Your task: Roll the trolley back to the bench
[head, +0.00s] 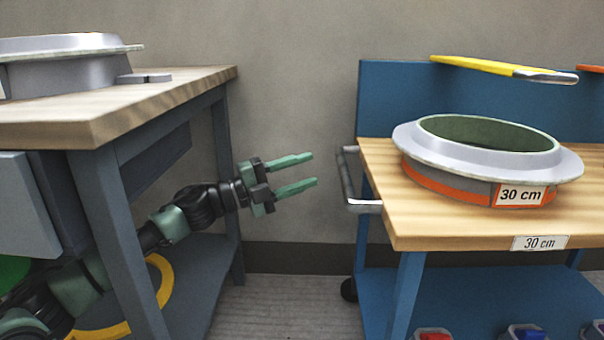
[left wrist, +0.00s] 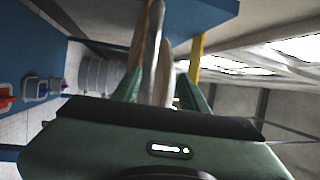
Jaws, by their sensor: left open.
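The trolley (head: 382,222) stands at the right, with a blue frame, a blue back panel and a wooden top. Its grey metal handle (head: 349,182) sticks out from its left end. The bench (head: 100,130) stands at the left with a wooden top and grey legs, and a floor gap separates the two. My left gripper (head: 316,168) is open and empty in that gap, its fingers pointing right at the handle, just short of it. In the left wrist view the handle (left wrist: 153,45) shows as a metal bar ahead of the fingers. My right gripper is out of view.
A round grey mould (head: 480,178) with an orange band and a "30 cm" label sits on the trolley top. Another grey mould (head: 65,72) sits on the bench. Small bins (head: 526,332) stand on the trolley's lower shelf. The floor (head: 290,305) between is clear.

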